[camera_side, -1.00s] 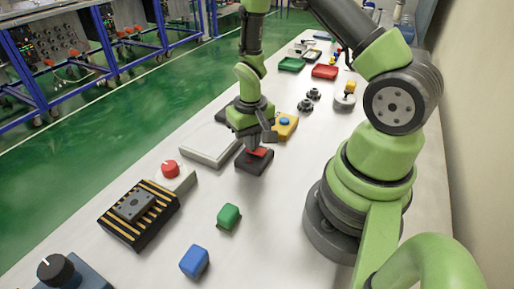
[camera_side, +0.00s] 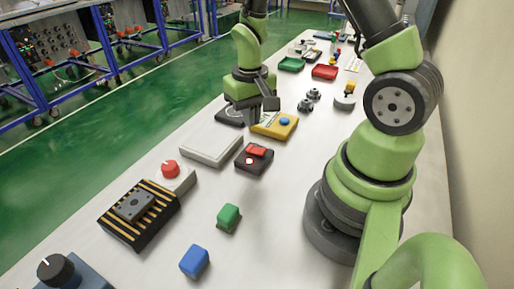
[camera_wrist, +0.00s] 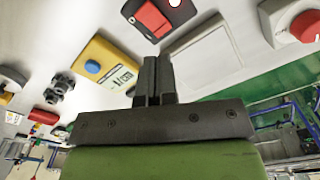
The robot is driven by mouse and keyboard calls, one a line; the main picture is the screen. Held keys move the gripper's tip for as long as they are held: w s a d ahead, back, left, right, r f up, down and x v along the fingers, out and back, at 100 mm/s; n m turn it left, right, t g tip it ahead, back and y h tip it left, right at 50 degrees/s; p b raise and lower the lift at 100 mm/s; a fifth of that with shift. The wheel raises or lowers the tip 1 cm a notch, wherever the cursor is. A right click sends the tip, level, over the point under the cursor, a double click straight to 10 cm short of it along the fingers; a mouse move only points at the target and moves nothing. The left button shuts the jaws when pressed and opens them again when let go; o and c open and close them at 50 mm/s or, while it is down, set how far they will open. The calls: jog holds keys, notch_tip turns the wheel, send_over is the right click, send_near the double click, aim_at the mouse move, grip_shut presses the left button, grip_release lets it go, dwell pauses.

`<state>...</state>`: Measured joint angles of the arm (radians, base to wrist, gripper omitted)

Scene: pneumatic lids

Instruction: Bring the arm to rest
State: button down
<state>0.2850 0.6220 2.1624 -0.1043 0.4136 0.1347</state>
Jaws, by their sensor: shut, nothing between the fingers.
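My gripper (camera_side: 264,106) is shut and empty. In the side view it hangs above the table near the yellow box, apart from the black switch box. In the wrist view the fingers of my gripper (camera_wrist: 158,62) are together with nothing between them. The black box with a red rocker switch (camera_side: 257,151) and a small white round spot stands in front of my gripper. The red rocker also shows in the wrist view (camera_wrist: 153,19). The yellow box with a blue button (camera_side: 285,121) is just beside and below my gripper; it also shows in the wrist view (camera_wrist: 111,68).
A pale flat panel (camera_side: 211,150) lies left of the switch box. A red button on a pale box (camera_side: 171,170), a striped block (camera_side: 119,222), a green cube (camera_side: 229,216) and a blue cube (camera_side: 194,262) stand nearer. Trays and small parts stand farther back.

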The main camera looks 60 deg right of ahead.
jog(key=shift+r, duration=0.15)
jog(key=s+a+r+t, duration=0.2)
jog(key=a+r+t, duration=0.25)
jog(key=r, duration=0.95)
jog(key=s+a+r+n+t+y, duration=0.2)
jog(key=s+a+r, duration=0.3)
jog(key=s+r, duration=0.2)
jog(key=shift+s+a+t, duration=0.35)
jog(key=shift+s, duration=0.65)
